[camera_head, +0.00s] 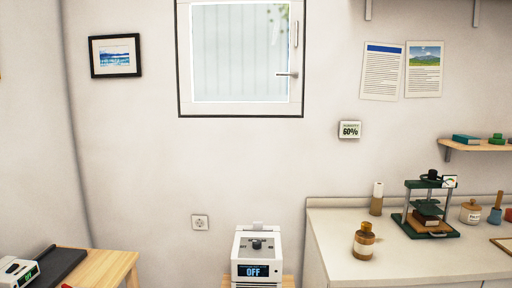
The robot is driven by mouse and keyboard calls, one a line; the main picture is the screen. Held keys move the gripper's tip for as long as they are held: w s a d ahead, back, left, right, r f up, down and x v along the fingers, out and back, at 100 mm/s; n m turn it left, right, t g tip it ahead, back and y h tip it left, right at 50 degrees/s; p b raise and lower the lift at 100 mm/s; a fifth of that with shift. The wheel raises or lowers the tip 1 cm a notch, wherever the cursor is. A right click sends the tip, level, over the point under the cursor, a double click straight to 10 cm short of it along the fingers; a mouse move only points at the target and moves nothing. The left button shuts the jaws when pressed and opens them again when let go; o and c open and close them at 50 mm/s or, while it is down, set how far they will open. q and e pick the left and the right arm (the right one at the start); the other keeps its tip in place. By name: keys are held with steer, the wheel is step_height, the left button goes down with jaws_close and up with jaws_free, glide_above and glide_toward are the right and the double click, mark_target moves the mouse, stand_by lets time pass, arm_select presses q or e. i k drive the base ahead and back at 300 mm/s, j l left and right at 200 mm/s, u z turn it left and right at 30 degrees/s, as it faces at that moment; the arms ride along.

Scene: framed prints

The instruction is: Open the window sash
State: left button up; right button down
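The window sash (183,60) is a white frame around a pale glass pane, set in a dark-edged frame on the wall at the top middle. The sash looks shut. Its handle (287,75) sits on the right side of the sash and its lever lies level, pointing left. A small vertical white fitting (296,34) shows higher on the same side. The top edge of the window is cut off by the view. Neither of my grippers is in view.
A white device (257,251) reading "OFF" stands below the window. A white counter (400,268) at right holds a green press (427,208) and bottles. A wooden table (105,266) is at lower left. The wall below the window is clear down to the device.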

mark_target(188, 105)
steer(key=i+l+u, duration=0.35)
steer(key=i+l, duration=0.9)
steer(key=l, duration=0.15)
